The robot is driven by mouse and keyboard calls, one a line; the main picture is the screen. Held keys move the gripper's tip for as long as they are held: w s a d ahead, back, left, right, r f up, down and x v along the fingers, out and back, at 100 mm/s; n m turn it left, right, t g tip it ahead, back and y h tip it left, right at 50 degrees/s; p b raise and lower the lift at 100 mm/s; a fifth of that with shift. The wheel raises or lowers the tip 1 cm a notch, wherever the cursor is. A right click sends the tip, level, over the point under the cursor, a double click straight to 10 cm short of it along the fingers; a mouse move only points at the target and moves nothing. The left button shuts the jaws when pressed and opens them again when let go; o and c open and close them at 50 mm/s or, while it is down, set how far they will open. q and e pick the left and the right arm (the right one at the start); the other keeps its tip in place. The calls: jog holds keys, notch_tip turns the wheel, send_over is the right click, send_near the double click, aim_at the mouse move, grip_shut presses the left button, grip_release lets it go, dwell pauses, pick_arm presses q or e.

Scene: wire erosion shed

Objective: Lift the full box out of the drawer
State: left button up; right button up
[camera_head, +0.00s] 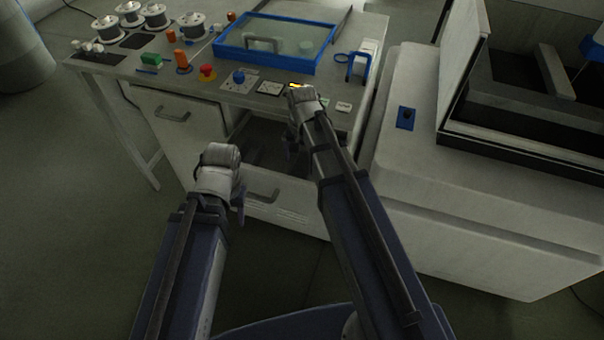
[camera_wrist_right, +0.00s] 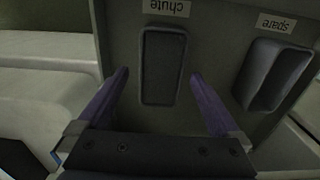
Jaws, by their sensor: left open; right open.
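The drawer (camera_head: 285,212) under the bench is pulled out, its front handle facing me. Its inside (camera_head: 262,150) is dark and partly hidden by my right arm. My right gripper (camera_head: 292,140) is over the drawer, open and empty. In the right wrist view its two fingers (camera_wrist_right: 159,76) stand either side of a dark, rounded rectangular shape (camera_wrist_right: 162,85) under a "chute" label. A grey open-topped bin shape (camera_wrist_right: 272,76) is by a "spare" label. I cannot tell which shape, if either, is the full box. My left gripper (camera_head: 238,200) is open near the drawer front.
The bench top (camera_head: 215,95) holds spools (camera_head: 193,25), a red button (camera_head: 207,73) and a blue-framed tray (camera_head: 318,68). A large pale machine (camera_head: 480,215) stands close on the right.

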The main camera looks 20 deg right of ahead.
aim_at(302, 176)
jog(key=f+b, duration=0.5)
jog(key=shift+w+f, duration=0.1)
jog(key=shift+w, duration=0.15)
grip_shut()
dwell(0.7)
